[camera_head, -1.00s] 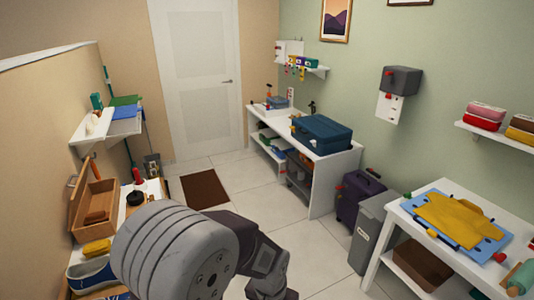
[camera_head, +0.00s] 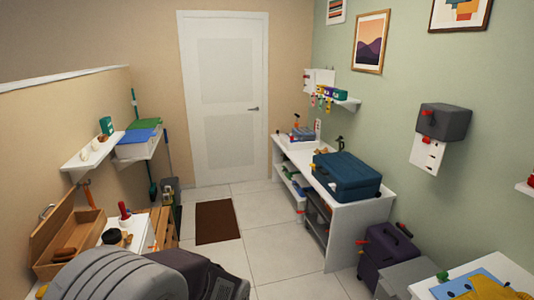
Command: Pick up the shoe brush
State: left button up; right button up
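A small brown block that looks like the shoe brush (camera_head: 66,253) lies in the open wooden box (camera_head: 88,226) at the left. It is small in the picture, and I cannot make out bristles. My own grey arm links fill the bottom left and hide part of the surface in front of the box. Neither of my grippers shows in the head view.
Next to the box, a white surface (camera_head: 137,237) holds a red-handled item (camera_head: 124,210) and a dark round tin. A shelf (camera_head: 93,154) hangs above. Open floor with a brown mat (camera_head: 217,221) lies toward the door. A bench with a blue case (camera_head: 346,176) stands right.

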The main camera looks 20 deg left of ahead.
aim_at(65, 255)
jog(key=i+j+u, duration=0.2)
jog(key=i+u, duration=0.9)
jog(key=i, duration=0.15)
jog(key=i+u, duration=0.25)
jog(key=i, duration=0.15)
jog(key=i+l+u, duration=0.2)
jog(key=i, duration=0.2)
jog(key=i+l+u, duration=0.1)
jog(key=i+u, duration=0.15)
jog(key=i, duration=0.15)
jog(key=i+j+u, duration=0.15)
jog(key=u, duration=0.3)
jog(key=i+u, duration=0.2)
jog(key=u, duration=0.3)
jog(key=i+u, duration=0.2)
jog(key=u, duration=0.25)
jog(key=i+u, duration=0.15)
jog(key=u, duration=0.3)
jog(key=i+l+u, duration=0.15)
jog(key=u, duration=0.35)
